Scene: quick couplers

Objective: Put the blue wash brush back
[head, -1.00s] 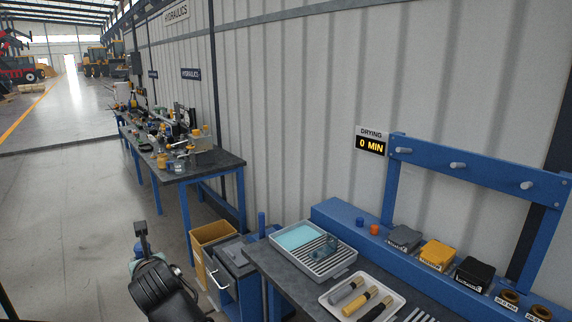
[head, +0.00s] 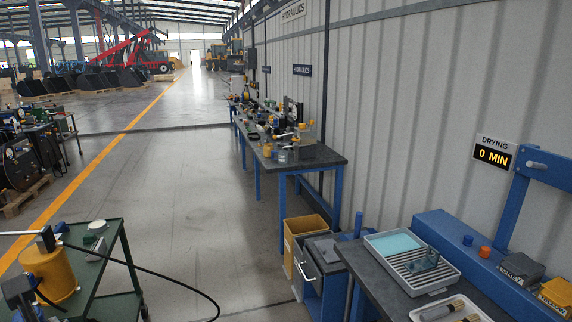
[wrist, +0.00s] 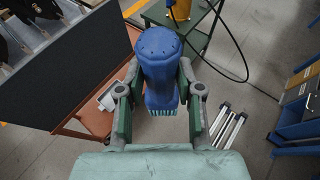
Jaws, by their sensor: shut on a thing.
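The blue wash brush (wrist: 158,65) is between the two fingers of my gripper (wrist: 160,97) in the wrist view. My gripper is shut on it. Its rounded blue head faces the camera and pale bristles show at its lower edge. Its handle runs away from the camera and is mostly hidden behind the head. The brush hangs in the air above the floor. I cannot make out the brush or my gripper for certain in the head view.
A green cart (head: 118,262) with a yellow can (head: 48,272) and a black hose stands at lower left. At right, a grey bench (head: 372,268) carries a ribbed tray (head: 447,273). A cardboard bin (head: 300,232) stands beside it. The middle floor is clear.

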